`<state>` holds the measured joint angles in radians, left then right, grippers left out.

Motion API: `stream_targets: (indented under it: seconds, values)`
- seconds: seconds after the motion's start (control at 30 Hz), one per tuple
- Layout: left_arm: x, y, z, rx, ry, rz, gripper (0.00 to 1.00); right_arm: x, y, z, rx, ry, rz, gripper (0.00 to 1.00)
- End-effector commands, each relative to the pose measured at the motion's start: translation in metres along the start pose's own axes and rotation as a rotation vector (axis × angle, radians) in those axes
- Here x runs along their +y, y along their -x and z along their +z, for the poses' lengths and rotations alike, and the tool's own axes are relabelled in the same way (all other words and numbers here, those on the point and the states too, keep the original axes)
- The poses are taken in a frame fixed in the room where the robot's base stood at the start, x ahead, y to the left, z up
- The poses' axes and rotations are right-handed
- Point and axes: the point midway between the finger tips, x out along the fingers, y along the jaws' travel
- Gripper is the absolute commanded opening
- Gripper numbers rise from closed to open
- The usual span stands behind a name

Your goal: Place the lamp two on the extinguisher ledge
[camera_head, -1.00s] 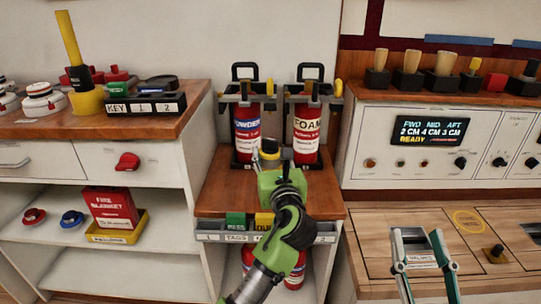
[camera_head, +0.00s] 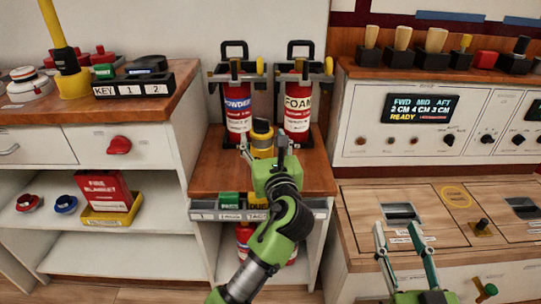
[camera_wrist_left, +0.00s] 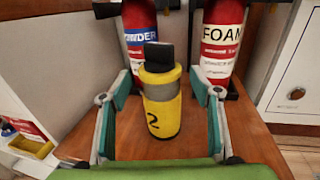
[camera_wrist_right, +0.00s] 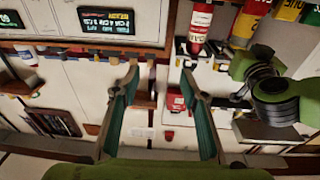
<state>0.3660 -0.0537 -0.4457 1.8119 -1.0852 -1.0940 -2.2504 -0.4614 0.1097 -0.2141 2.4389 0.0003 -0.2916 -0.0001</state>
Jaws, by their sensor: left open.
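Lamp two (camera_wrist_left: 162,102), a yellow cylinder with a black top and a "2" on its side, stands upright on the wooden extinguisher ledge (camera_head: 213,174). It is in front of the POWDER and FOAM extinguishers. In the head view the lamp (camera_head: 262,142) is partly hidden behind my left gripper (camera_head: 272,160). In the left wrist view my left gripper (camera_wrist_left: 160,96) is open, with one finger on each side of the lamp and visible gaps between. My right gripper (camera_head: 396,228) is open and empty in front of the right-hand console; it also shows open in the right wrist view (camera_wrist_right: 160,85).
The POWDER extinguisher (camera_head: 237,112) and FOAM extinguisher (camera_head: 297,105) stand at the ledge's back. A tag rack (camera_head: 228,216) runs along its front edge. A cabinet with a key rack (camera_head: 140,86) is left; a control panel (camera_head: 420,107) is right.

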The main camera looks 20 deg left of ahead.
Motion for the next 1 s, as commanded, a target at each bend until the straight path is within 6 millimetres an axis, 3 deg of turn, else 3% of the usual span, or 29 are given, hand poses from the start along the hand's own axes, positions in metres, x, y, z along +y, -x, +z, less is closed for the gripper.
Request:
stream_targets:
  seconds: [0.3,0.5,0.7,1.0]
  values:
    - [0.000,0.046,0.001,0.003,0.000,-0.002,0.57,0.010,0.019,0.067,-0.334,0.006,0.021,0.40]
    - [0.000,0.072,0.001,0.002,0.000,0.000,0.57,0.014,0.041,0.101,-0.512,0.006,0.031,0.40]
    - [0.000,0.086,0.001,0.001,0.000,-0.001,0.57,0.017,0.055,0.119,-0.608,0.006,0.037,0.40]
    - [0.000,0.089,0.000,0.000,0.001,0.000,0.57,0.018,0.059,0.123,-0.630,0.006,0.039,0.40]
